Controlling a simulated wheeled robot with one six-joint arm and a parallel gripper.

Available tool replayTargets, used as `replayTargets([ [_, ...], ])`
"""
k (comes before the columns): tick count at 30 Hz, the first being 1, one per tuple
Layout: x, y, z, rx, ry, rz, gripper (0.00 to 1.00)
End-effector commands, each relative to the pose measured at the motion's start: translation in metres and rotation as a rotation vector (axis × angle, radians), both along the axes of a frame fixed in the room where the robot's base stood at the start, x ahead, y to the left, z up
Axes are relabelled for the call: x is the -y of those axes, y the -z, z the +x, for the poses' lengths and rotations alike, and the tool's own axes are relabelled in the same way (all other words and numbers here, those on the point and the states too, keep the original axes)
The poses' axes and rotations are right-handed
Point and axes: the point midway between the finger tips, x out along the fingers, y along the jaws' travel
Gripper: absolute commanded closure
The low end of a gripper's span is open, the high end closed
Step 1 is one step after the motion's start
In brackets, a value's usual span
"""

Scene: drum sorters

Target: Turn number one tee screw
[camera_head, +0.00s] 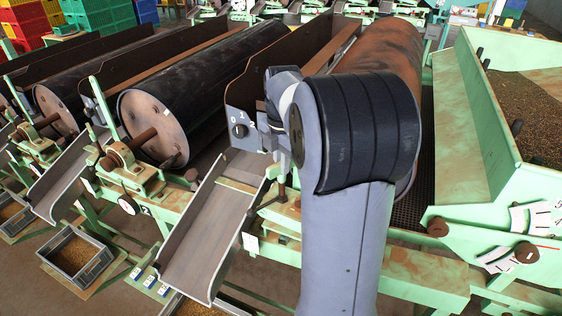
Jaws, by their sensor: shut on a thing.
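My grey and black arm rises through the right middle of the view and hides much behind it. My gripper (268,128) shows only as a small dark part left of the arm's elbow. It is shut at the right end of a grey end plate (240,116) with white marks, on what appears to be the tee screw. The screw itself is hidden or too small to make out. A round dark knob (240,130) sits on the plate, left of the gripper.
A grey chute (212,232) slopes down below the plate. A black drum (195,90) lies to the left, and a rusty drum (398,50) is behind my arm. A green hopper (460,120) stands close on the right. A grain crate (75,252) is at lower left.

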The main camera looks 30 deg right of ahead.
Motion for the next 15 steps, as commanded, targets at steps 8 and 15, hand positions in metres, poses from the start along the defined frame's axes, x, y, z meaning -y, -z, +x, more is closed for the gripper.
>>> replayTargets([
  [8,0.002,0.0025,-0.0037,-0.014,-0.082,-0.003,1.0],
  [15,0.0019,0.0029,-0.0042,-0.015,-0.099,-0.002,1.0],
])
